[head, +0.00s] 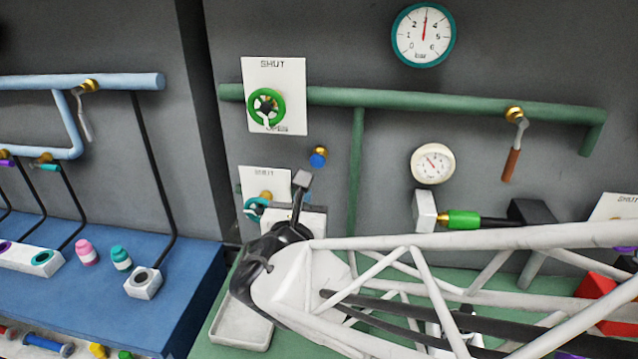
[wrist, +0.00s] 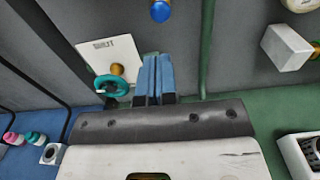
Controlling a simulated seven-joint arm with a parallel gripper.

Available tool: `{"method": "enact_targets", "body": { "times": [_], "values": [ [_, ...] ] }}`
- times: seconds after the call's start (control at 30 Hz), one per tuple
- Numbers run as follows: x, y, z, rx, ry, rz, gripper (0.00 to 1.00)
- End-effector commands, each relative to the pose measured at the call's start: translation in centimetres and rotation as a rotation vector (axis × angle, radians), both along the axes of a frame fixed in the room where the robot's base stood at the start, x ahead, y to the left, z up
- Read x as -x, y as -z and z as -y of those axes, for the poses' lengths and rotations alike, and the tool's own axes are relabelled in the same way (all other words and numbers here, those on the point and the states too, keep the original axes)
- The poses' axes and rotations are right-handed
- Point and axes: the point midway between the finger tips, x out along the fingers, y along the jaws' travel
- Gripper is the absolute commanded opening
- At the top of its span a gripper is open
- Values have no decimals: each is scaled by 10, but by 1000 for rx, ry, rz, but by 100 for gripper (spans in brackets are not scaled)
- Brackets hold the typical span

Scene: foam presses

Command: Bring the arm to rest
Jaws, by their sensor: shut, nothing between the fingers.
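My gripper shows in the wrist view (wrist: 155,60) as two blue-grey fingers side by side, shut with nothing between them. In the head view, a narrow grey finger end of my gripper (head: 303,180) points up in front of the wall. My white lattice arm reaches in from the right and hides part of the green bench. In the wrist view the fingers appear just right of a small teal handwheel (wrist: 112,85) and its white plate (wrist: 108,52). I cannot tell whether they touch anything.
A white block with a green-ended connector (head: 462,220) sits right. A tray (head: 240,325) lies below; a blue bench (head: 190,285) stands left.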

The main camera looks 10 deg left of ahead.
Motion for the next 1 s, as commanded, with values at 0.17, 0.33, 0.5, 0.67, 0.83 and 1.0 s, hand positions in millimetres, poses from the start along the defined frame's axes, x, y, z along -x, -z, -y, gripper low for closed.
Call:
{"method": "enact_targets", "body": {
  "times": [0.17, 0.33, 0.5, 0.67, 0.83, 1.0],
  "values": [
    [0, 0, 0, 0, 0, 0, 0],
    [-1, 0, 2, -7, 7, -4, 0],
    [-5, 0, 20, -62, 62, -30, 0],
    [-10, 1, 56, -176, 174, -80, 0],
    [-11, 5, 108, -358, 346, -144, 0],
    [-3, 11, 158, -562, 533, -194, 0]
  ]
}}
